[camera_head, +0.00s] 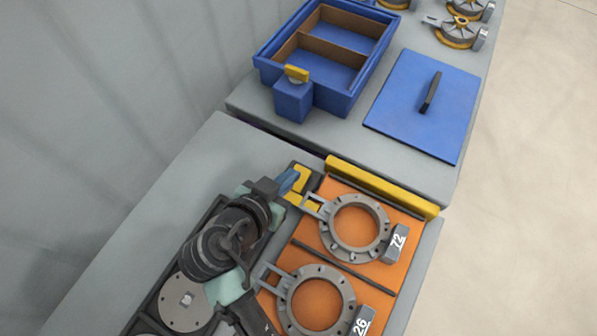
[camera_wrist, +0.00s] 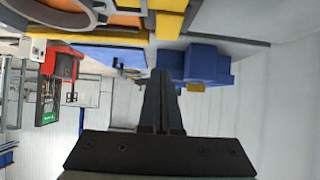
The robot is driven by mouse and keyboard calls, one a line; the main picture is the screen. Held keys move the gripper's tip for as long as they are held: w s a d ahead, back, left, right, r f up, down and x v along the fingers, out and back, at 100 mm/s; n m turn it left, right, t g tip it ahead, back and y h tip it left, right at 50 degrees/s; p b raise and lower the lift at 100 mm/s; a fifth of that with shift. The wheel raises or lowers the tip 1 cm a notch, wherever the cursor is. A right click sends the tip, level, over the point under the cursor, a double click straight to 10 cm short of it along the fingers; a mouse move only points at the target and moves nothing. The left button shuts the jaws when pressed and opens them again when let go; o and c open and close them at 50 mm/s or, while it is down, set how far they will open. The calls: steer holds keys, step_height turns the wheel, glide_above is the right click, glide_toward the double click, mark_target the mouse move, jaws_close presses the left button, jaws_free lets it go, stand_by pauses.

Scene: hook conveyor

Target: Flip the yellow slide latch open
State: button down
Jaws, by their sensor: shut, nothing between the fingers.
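A yellow slide latch (camera_head: 303,184) sits at the left end of a yellow bar (camera_head: 380,186), beside the top left corner of the orange tray. In the wrist view, yellow parts at the top seem to be the latch (camera_wrist: 171,22) and the bar (camera_wrist: 90,36). My gripper (camera_head: 289,181) is at the latch's left side in the head view; I cannot tell whether it touches. In the wrist view the dark fingers of my gripper (camera_wrist: 163,78) are together, with nothing between them. My fingertips cover part of the latch area in the head view.
The orange tray (camera_head: 285,254) holds two grey rings, 72 (camera_head: 355,226) and 26 (camera_head: 315,303). Beyond the bar are a blue divided box (camera_head: 350,95), a blue block with a yellow top (camera_head: 294,99), and a blue lid (camera_head: 422,110). More ring parts (camera_head: 459,34) lie at the top right.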

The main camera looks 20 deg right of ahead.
mark_target(305, 172)
steer(key=x, duration=0.3)
steer(key=shift+w+d+f, duration=0.15)
steer(key=shift+d, duration=0.1)
step_height(305, 172, down, 3)
steer(key=shift+w+d+r+p, duration=0.1)
steer(key=shift+w+r+p, duration=0.05)
steer(key=shift+r+p, duration=0.15)
steer(key=shift+w+d+f, duration=0.1)
steer(key=shift+d+f, duration=0.05)
steer(key=shift+f, duration=0.65)
steer(key=shift+w+d+y+p, duration=0.15)
steer(key=shift+y+p, duration=0.15)
steer(key=shift+p, duration=0.3)
steer(key=shift+f+g, duration=0.3)
